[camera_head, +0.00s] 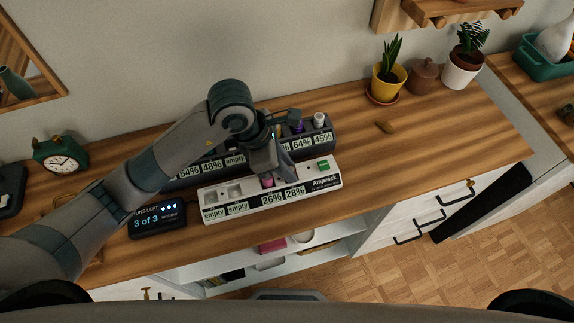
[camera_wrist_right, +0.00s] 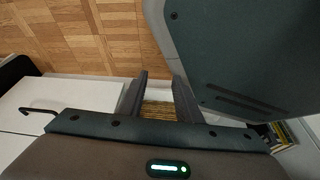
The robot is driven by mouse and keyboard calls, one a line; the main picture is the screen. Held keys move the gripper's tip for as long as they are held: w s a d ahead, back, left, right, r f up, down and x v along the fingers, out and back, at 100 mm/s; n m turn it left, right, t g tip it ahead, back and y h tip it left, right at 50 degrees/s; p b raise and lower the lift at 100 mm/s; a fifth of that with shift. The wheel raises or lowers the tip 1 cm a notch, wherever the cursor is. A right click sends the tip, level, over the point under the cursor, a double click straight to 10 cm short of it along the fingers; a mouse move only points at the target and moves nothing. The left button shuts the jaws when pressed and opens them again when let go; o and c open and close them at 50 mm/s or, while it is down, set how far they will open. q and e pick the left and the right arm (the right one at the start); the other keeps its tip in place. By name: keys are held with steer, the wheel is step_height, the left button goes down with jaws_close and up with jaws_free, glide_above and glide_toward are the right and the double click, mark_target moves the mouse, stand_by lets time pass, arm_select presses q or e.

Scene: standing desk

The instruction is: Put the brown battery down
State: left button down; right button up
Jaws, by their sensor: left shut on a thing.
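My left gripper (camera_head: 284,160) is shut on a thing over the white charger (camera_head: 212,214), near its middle. I take the held thing for the brown battery, but the fingers and wrist hide it and its colour does not show. A pink battery (camera_head: 267,182) stands in the charger just left of the fingers. The charger's front labels read empty, empty, 26% and 28%, and its two left slots look bare. I cannot tell whether the held thing touches a slot. My right gripper (camera_wrist_right: 158,95) is open and empty in the right wrist view.
A dark battery rack (camera_head: 325,135) stands behind the charger, partly hidden by my left arm, with a white-topped battery (camera_head: 319,120) at its right. A small display (camera_head: 157,219) reads 3 of 3.

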arm_select(q)
steer(key=c, duration=2)
jaws_free()
steer(key=o, duration=0.4)
arm_select(e)
steer(key=shift+s, duration=1.15)
arm_select(q)
steer(key=shift+r, duration=0.15)
